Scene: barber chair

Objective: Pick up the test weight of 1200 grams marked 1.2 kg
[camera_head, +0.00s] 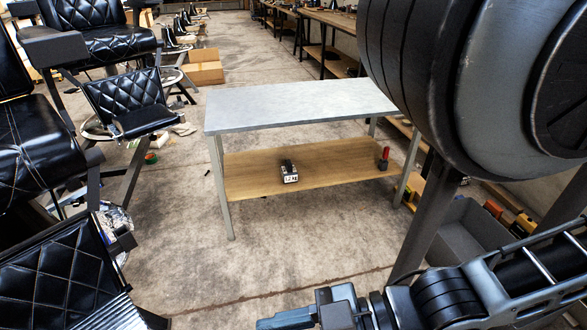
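The test weight (289,170) is a small dark block with a pale label on its near face. The label's marking is tiny but looks like 1.2 kg. It sits on the wooden lower shelf (250,180) of a table with a grey top (300,103), a little left of the shelf's middle. The tabletop is above and behind it; its front is unobstructed. My gripper (290,318) is at the bottom edge of the view, in the foreground, well apart from the weight. It is partly cut off by the frame, so its opening cannot be judged.
A small red and dark object (384,158) stands at the shelf's right end. Black padded chairs (125,105) crowd the left. A large dark rounded body (480,80) hangs close at upper right, above a grey bin (465,235). Floor before the table is clear.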

